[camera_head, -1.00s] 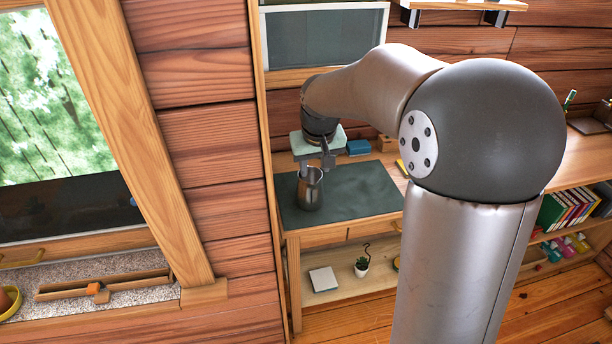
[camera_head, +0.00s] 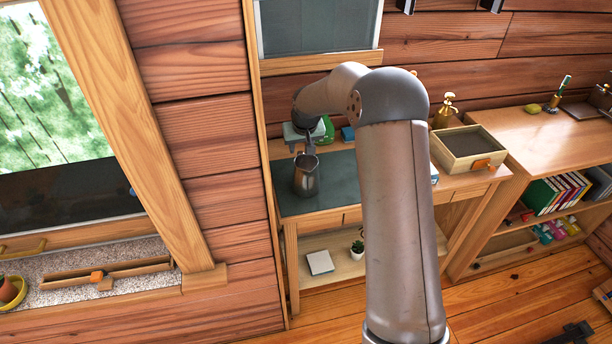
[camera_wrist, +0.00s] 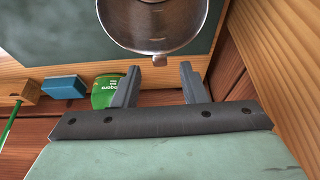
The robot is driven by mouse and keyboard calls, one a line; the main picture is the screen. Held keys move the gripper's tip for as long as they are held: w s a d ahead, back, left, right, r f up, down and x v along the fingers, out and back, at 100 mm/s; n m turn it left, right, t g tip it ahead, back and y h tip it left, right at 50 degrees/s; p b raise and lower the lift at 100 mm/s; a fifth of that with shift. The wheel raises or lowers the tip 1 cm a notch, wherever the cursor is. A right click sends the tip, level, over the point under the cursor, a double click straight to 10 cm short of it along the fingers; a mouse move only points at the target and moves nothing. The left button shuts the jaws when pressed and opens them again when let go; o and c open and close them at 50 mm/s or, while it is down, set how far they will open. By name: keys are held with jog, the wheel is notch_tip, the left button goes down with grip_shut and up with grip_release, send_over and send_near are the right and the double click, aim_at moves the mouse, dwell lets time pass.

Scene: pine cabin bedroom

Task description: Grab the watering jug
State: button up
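The watering jug (camera_head: 306,176) is a shiny metal vessel, upright on the dark mat (camera_head: 345,187) of the small wooden desk. My gripper (camera_head: 307,146) is at its rim on the far side, pointing down. In the wrist view the jug (camera_wrist: 150,25) is cut off by the top edge, and its open mouth faces the camera. My gripper (camera_wrist: 158,75) is open there, its two fingers apart with nothing clamped between them. A small tab on the jug's rim shows just beyond the gap. I cannot tell whether the fingers touch the jug.
A green bottle (camera_wrist: 104,92), a blue block (camera_wrist: 65,85) and a wooden piece with a green stick (camera_wrist: 28,92) lie near the gripper. A wooden tray (camera_head: 466,150) and a gold dispenser (camera_head: 446,108) stand to the right. A wooden wall (camera_head: 205,150) is close on the left.

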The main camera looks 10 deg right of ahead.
jog(key=shift+p+x, duration=0.7)
jog(key=shift+x, duration=2.2)
jog(key=shift+s, duration=0.15)
grip_shut()
